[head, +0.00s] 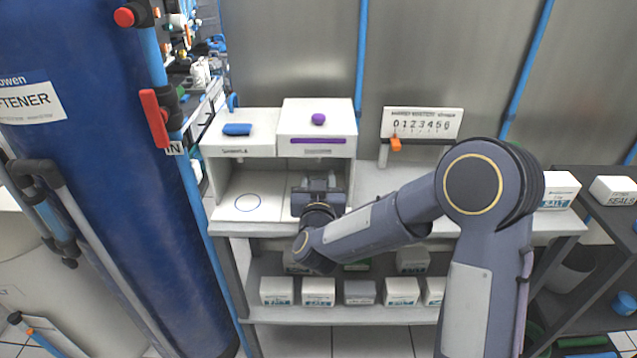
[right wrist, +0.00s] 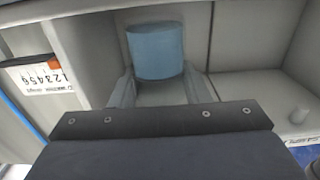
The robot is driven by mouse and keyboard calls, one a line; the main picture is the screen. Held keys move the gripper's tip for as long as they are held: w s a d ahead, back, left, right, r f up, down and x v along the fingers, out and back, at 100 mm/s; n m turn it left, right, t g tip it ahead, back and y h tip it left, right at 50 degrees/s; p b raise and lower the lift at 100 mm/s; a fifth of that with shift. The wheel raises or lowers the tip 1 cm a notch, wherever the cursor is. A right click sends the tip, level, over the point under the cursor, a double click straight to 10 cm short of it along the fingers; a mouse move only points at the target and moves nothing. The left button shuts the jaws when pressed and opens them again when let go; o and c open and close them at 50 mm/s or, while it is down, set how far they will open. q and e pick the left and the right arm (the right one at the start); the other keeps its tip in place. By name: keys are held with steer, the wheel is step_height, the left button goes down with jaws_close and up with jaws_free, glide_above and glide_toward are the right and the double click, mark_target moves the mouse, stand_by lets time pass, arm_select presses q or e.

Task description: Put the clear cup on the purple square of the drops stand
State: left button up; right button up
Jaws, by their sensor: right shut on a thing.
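My right gripper (head: 318,183) reaches into the right bay of the white two-bay drops stand (head: 290,147). In the right wrist view its fingers (right wrist: 158,92) are shut on the cup (right wrist: 155,52), which looks bluish and see-through there. The cup is inside the bay, between the walls; whether it touches the floor I cannot tell. In the head view the gripper hides the cup and most of the right bay's floor. No purple square shows. The right bay's top has a purple strip (head: 318,140) and a purple knob (head: 318,119). My left gripper is not in view.
A number sign (head: 421,122) with an orange slider stands to the right. A large blue tank (head: 90,180) stands at left. White boxes fill the shelf below.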

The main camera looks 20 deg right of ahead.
steer(key=shift+f, duration=0.55)
steer(key=shift+f, duration=0.1)
steer(key=o, duration=1)
